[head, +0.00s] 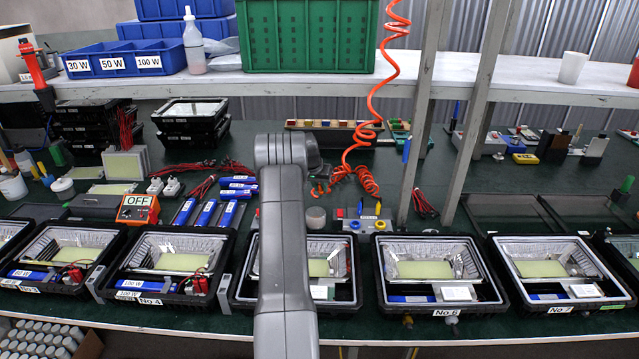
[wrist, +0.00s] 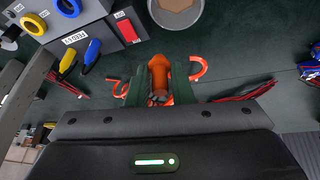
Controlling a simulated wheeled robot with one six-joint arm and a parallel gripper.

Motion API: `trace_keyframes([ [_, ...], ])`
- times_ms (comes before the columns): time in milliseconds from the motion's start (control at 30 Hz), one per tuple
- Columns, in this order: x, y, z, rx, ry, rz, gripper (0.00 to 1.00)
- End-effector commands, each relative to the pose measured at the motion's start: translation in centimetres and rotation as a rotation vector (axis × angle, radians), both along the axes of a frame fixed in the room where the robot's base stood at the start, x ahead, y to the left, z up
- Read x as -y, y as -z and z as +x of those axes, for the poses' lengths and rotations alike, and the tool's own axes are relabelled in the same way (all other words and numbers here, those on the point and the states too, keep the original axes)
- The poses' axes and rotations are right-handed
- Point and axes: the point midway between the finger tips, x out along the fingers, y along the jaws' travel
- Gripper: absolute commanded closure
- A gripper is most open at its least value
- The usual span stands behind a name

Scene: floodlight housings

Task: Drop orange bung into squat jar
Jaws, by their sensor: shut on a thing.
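The orange bung (wrist: 159,72) is between the two green fingers of my gripper (wrist: 159,88) in the wrist view. The fingers are shut on it. The squat jar (wrist: 201,22) is at the top of the wrist view, a grey round rim cut off by the picture edge, with a brownish-orange patch inside. The bung is apart from the jar, lower in that picture. In the head view the squat jar (head: 316,218) stands on the green bench just right of my arm. My arm hides the bung and most of the gripper there.
A grey control box (wrist: 98,38) with coloured plugs and a red switch is left of the jar. A coiled orange hose (head: 360,150) hangs down near my gripper. Red wire bundles (wrist: 240,92) lie to the right. Black floodlight housings (head: 425,275) line the bench's front edge.

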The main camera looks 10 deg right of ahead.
Motion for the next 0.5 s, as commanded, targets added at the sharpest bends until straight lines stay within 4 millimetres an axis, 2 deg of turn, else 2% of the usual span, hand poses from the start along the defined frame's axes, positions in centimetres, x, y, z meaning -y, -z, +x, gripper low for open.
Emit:
trace_keyframes([
  [200,0.0,2.9,-0.1,-0.003,-0.001,0.000,1.00],
  [500,0.0,4.5,0.0,0.000,-0.001,0.000,1.00],
])
